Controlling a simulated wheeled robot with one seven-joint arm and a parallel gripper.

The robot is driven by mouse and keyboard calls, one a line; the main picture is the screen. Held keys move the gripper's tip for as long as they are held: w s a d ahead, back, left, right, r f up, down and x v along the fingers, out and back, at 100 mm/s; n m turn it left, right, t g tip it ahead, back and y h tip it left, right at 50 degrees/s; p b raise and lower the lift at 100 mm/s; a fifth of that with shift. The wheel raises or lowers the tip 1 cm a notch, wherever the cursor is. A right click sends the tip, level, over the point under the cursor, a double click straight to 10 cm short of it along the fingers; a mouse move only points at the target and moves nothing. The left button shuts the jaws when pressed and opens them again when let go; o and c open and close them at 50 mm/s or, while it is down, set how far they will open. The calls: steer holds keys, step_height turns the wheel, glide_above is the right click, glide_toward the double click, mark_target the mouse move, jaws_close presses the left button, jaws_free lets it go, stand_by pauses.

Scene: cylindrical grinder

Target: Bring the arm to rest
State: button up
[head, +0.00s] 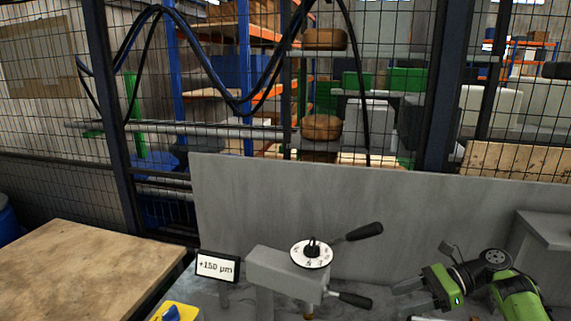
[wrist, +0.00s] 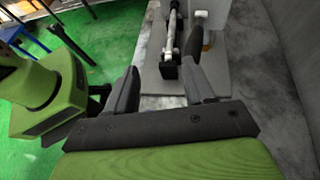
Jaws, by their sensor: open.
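My gripper (wrist: 163,58) is open in the wrist view, its two dark fingers apart with nothing held between them. Beyond the fingertips is a grey machine bed (wrist: 218,75) carrying a slim silver and black shaft-like part (wrist: 171,40). Whether a finger touches anything there is unclear. In the head view my green arm (head: 518,298) is folded low at the right, to the right of the grinder's grey housing (head: 285,275). The housing has a white numbered dial (head: 311,254) and two black-handled levers.
A small display (head: 216,266) reads +150 µm. A tall grey panel (head: 300,205) stands behind the grinder. Mesh fencing and shelves stand behind.

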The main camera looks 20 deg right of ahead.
steer(key=w+a+r+n+g+h, duration=0.1)
steer(key=a+n+g+h, duration=0.3)
steer(key=a, duration=0.7)
steer(key=w+a+r+n+g+h, duration=0.15)
steer(key=a+n+h, duration=0.35)
steer(key=a, duration=0.7)
steer(key=s+a+r+n+t+h, duration=0.1)
steer(key=s+a+r+n+t, duration=0.1)
steer(key=s+n, duration=0.4)
steer(key=s+a+r+n+t+h, duration=0.2)
steer(key=s+n, duration=0.5)
steer(key=s, duration=0.6)
steer(key=shift+s+a+n+t, duration=0.3)
steer(key=shift+s+a+t, duration=0.1)
steer(key=shift+a+t, duration=0.65)
steer(key=shift+d+r, duration=0.1)
steer(key=shift+d, duration=0.1)
